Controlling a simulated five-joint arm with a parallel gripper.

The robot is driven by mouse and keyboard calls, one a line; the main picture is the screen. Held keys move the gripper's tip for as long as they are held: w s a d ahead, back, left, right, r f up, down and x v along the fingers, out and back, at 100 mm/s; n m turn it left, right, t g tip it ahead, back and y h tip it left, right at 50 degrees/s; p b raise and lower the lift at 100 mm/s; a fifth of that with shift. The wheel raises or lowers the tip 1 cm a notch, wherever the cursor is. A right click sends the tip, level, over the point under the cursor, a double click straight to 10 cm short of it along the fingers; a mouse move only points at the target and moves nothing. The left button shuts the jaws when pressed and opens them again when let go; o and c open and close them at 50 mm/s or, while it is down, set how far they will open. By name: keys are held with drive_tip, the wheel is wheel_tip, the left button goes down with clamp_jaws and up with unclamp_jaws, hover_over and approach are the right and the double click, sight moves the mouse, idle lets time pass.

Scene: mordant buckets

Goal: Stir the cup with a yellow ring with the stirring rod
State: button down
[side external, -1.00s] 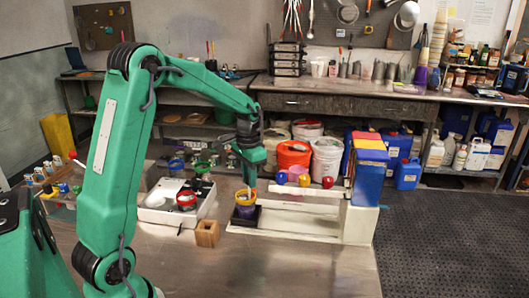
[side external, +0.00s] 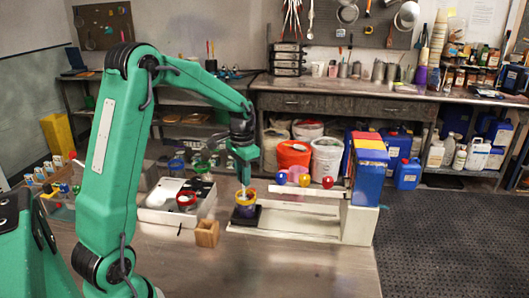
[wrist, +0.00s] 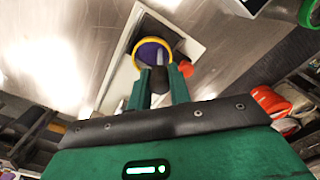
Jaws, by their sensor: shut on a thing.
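The cup with a yellow ring (side external: 246,211) stands on a dark square pad at the left end of a long white tray. In the wrist view its yellow rim (wrist: 138,47) surrounds a purple inside. My gripper (side external: 245,175) is just above the cup, pointing down. It is shut on the stirring rod (side external: 243,188), whose dark top (wrist: 158,80) shows between the fingers in the wrist view. The rod reaches down into the cup's mouth; its lower end is hidden inside.
A small wooden block holder (side external: 207,234) stands left of the cup. A white tray with a red-rimmed cup (side external: 187,198) is farther left. Yellow, blue and red balls (side external: 304,180) sit on a white ledge to the right, beside a white stand with coloured blocks (side external: 368,185).

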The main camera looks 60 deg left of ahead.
drive_tip(key=shift+s+d, duration=0.1)
drive_tip(key=shift+s, duration=0.4)
drive_tip(key=shift+d, duration=0.15)
drive_tip(key=shift+s+d, duration=0.2)
drive_tip(key=shift+d, duration=0.35)
drive_tip(key=shift+w, duration=0.15)
drive_tip(key=shift+w+d, duration=0.35)
drive_tip(key=shift+d, duration=0.05)
drive_tip(key=shift+w, duration=0.15)
